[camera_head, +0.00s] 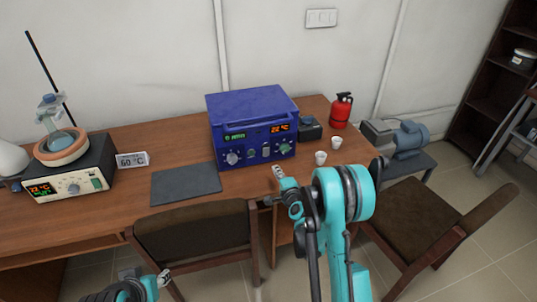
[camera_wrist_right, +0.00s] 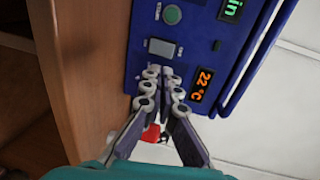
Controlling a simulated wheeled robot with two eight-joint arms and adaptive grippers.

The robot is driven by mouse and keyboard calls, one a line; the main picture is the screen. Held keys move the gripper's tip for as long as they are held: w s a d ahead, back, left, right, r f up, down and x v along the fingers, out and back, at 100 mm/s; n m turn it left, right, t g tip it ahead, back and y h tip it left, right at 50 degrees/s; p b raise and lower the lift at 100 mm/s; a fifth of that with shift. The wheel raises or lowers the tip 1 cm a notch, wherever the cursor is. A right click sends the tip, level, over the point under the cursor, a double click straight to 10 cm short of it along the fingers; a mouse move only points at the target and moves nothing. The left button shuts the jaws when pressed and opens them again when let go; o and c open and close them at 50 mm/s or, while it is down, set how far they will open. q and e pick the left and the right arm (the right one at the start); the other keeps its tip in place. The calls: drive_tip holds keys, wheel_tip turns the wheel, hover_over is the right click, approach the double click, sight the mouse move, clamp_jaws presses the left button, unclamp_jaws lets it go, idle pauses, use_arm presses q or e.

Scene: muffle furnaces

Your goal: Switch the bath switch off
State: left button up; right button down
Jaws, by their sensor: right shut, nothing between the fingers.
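A blue unit (camera_head: 252,122) with knobs, displays and a grey rocker switch (camera_head: 265,150) stands on the table. The rocker also shows in the right wrist view (camera_wrist_right: 161,48), beside an orange "22 °C" display (camera_wrist_right: 200,85). My right gripper (camera_head: 278,172) is shut and empty in front of the panel's right part. Its fingertips (camera_wrist_right: 163,82) cover the panel just below the rocker in the wrist view; contact cannot be told. A heating bath (camera_head: 70,170) with a flask and a green switch (camera_head: 97,184) stands at the left. My left gripper (camera_head: 163,279) is small at bottom left; its opening is unclear.
A dark mat (camera_head: 186,184) and a "60 °C" sign (camera_head: 132,160) lie between the bath and blue unit. Two white cups (camera_head: 321,158) and a red extinguisher (camera_head: 341,111) stand right. Chairs (camera_head: 198,238) stand before the table.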

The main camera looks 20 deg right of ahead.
drive_tip(key=b, duration=0.3)
approach(265, 151)
drive_tip(key=w, duration=0.1)
drive_tip(key=w+f, duration=0.1)
drive_tip(key=w, duration=0.3)
drive_tip(key=shift+w+d+f, duration=0.1)
drive_tip(key=shift+d+f, duration=0.05)
drive_tip(key=shift+f, duration=0.2)
drive_tip(key=shift+w+r, duration=0.15)
drive_tip(key=shift+w, duration=0.45)
drive_tip(key=shift+r, duration=0.15)
drive_tip(key=shift+w+r+p, duration=0.1)
drive_tip(key=shift+p, duration=0.2)
drive_tip(key=shift+w+r+g+p, duration=0.3)
drive_tip(key=shift+g+p, duration=0.6)
drive_tip(key=shift+f+b, duration=0.3)
drive_tip(key=shift+f, duration=0.05)
drive_tip(key=shift+r, duration=0.1)
drive_tip(key=shift+r+p, duration=0.35)
drive_tip(key=shift+r, duration=0.4)
